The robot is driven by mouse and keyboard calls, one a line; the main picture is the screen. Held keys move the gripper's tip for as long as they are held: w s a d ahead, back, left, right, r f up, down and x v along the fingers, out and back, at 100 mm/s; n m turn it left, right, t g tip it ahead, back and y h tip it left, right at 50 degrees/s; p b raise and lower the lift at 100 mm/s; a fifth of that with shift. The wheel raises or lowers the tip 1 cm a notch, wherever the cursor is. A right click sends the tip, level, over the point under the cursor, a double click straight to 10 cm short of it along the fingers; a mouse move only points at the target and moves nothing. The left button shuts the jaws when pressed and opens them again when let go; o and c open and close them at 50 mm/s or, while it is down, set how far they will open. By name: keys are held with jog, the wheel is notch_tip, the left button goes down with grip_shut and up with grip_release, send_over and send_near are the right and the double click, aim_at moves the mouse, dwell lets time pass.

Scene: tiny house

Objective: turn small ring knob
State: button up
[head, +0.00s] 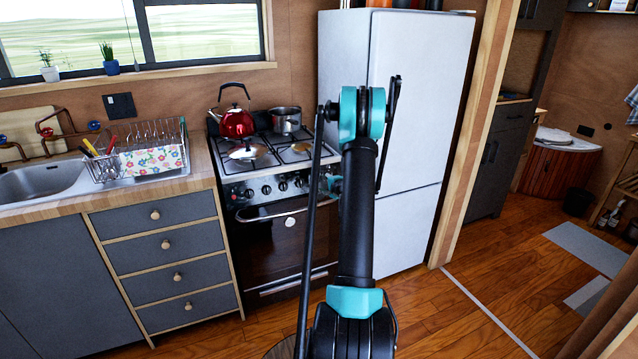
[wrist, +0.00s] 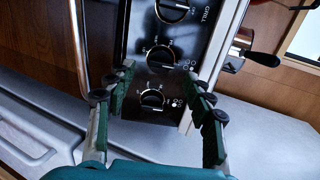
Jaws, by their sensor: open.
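The stove's front panel (wrist: 133,45) fills the middle of the wrist view, turned sideways. One black knob with a brass-coloured ring (wrist: 153,100) lies between my fingers. A second ringed knob (wrist: 160,57) lies just beyond, near the fingertips. A third knob (wrist: 172,10), marked GRILL, is at the top edge. Which one is the small ring knob I cannot tell. My gripper (wrist: 159,72) is open, with its green-padded fingers spread and nothing held. In the head view my arm mostly hides the gripper; several knobs (head: 266,189) show left of it.
An oven handle (head: 270,214) runs below the knobs, close to my gripper. A red kettle (head: 236,122) and a pot (head: 286,119) stand on the stove (head: 291,268). A white fridge (head: 420,90) is close on the right, drawers (head: 165,268) on the left.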

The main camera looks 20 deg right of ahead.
jog(key=v, duration=0.8)
jog(key=s+a+r+n+g+y, duration=0.1)
jog(key=s+a+r+n+g, duration=0.15)
jog(key=s+a+n, duration=0.6)
jog(key=s+a+r+n+g+y, duration=0.1)
jog(key=s+a+r+g, duration=0.15)
jog(key=s+a, duration=0.7)
jog(key=s+a+f+n+g+h, duration=0.1)
jog(key=s+a+n, duration=0.1)
jog(key=s, duration=0.5)
jog(key=s+a+f+n+g+h, duration=0.1)
jog(key=s+a+f+n+g, duration=0.1)
jog(key=s, duration=0.5)
jog(key=s+a+f+n+g+h, duration=0.1)
jog(key=s+a+n, duration=0.3)
jog(key=s, duration=0.4)
jog(key=shift+f+g, duration=0.35)
jog(key=shift+g, duration=0.25)
